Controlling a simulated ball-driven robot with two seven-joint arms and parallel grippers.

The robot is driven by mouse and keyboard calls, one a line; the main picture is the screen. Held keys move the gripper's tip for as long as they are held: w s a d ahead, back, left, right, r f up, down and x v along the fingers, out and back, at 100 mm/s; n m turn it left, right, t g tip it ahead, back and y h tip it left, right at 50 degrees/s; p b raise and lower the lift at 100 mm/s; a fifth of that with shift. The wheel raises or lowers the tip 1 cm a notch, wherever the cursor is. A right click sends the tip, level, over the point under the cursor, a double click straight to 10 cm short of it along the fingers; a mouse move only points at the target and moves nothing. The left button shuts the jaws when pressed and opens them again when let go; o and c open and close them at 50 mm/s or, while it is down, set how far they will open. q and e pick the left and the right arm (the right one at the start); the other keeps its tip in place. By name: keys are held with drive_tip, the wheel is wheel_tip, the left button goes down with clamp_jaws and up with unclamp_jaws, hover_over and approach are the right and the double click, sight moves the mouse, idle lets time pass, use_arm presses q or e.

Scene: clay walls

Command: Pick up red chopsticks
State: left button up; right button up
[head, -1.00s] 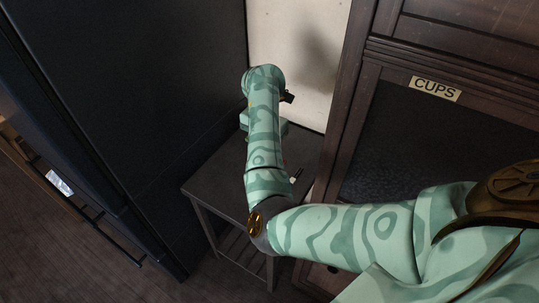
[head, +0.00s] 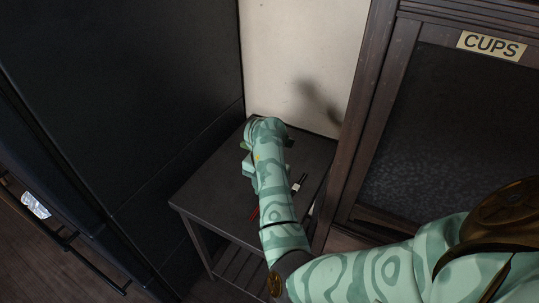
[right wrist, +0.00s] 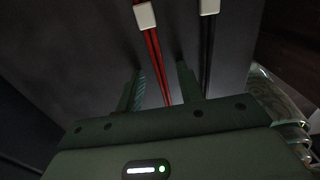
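The red chopsticks (right wrist: 155,55) lie on the dark side table with a white band around them. In the right wrist view they run between the two fingers of my right gripper (right wrist: 160,70), which is open and not closed on them. How high the fingers are above the table is hard to tell. In the head view a bit of red (head: 254,212) shows beside my right arm, which hides most of the chopsticks and the gripper. My left gripper is not in view.
Black chopsticks (right wrist: 207,55) with a white band lie just right of the right finger, also visible in the head view (head: 301,180). A dark cabinet (head: 120,100) flanks the table (head: 212,182) left; a CUPS cabinet (head: 440,130) stands right.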

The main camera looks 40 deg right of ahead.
drive_tip(key=shift+r, duration=0.1)
clamp_jaws()
